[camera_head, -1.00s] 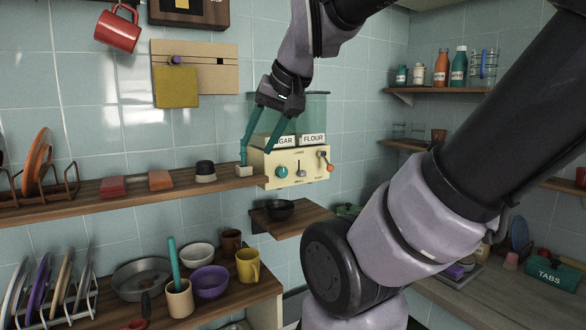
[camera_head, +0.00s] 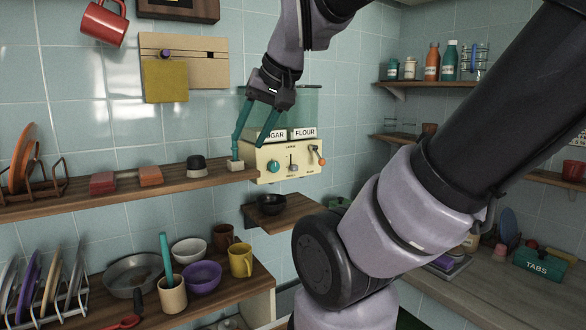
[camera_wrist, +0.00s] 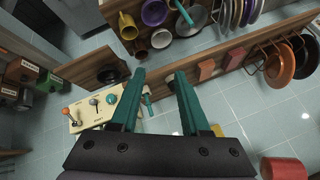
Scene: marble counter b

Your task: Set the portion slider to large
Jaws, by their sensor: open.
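The dispenser (camera_head: 262,176) is a cream box with teal see-through bins labelled SUGAR and FLOUR, at the right end of the upper shelf. Its front has a teal knob (camera_head: 273,167), a grey portion slider (camera_head: 293,168) in the middle and an orange lever (camera_head: 317,153). The slider's knob looks low in its slot, away from the LARGE mark above. In the wrist view the slider (camera_wrist: 94,101) lies left of my fingers. My gripper (camera_head: 248,152) is open and empty, with teal fingers at the dispenser's left side, apart from the slider. Exact fingertip depth is unclear.
A small shelf with a dark bowl (camera_head: 271,204) sits below the dispenser. Space directly before the panel looks clear.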

